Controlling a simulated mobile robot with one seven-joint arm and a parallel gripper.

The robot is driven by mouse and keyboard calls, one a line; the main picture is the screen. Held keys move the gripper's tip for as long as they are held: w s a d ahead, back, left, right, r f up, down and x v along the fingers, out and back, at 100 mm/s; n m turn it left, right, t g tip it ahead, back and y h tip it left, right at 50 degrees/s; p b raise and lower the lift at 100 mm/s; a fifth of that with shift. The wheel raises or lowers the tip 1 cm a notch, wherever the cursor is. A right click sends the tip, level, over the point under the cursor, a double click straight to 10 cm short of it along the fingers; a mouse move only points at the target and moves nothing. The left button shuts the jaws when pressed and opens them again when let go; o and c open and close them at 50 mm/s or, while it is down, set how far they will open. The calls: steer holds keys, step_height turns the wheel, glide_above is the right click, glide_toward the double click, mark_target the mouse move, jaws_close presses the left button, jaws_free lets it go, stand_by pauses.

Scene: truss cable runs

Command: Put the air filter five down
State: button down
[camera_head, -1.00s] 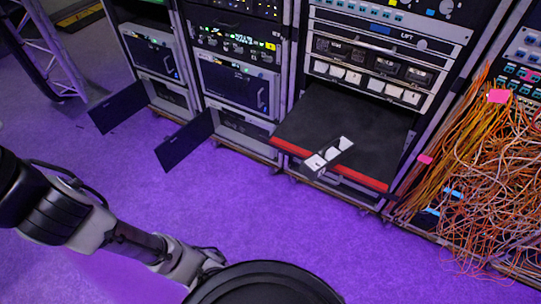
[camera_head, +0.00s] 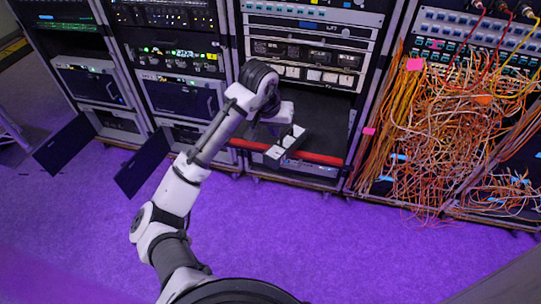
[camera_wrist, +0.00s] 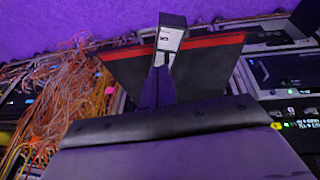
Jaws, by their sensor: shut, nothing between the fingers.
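Equipment racks line the back. Two dark panels (camera_head: 64,144) (camera_head: 142,165) stand out from the left racks near the floor. A mass of orange cables (camera_head: 440,130) hangs from the right rack. The purple floor (camera_head: 330,240) in front is clear.

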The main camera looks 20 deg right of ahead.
mark_target(274, 166)
steer(key=s+a+f+g+y, duration=0.2)
steer(key=s+a+f+y, duration=0.1)
steer(key=s+f, duration=0.15)
steer(key=shift+w+d+f+p, duration=0.45)
steer(key=shift+w+f+p, duration=0.15)
steer(key=shift+f, duration=1.1)
steer(key=shift+w+d+f+p, duration=0.45)
steer(key=shift+w+f+p, duration=0.2)
steer(key=shift+f, duration=1.05)
steer(key=shift+w+d+f+p, duration=0.45)
steer(key=shift+w+f+p, duration=0.15)
steer(key=shift+f, duration=1.1)
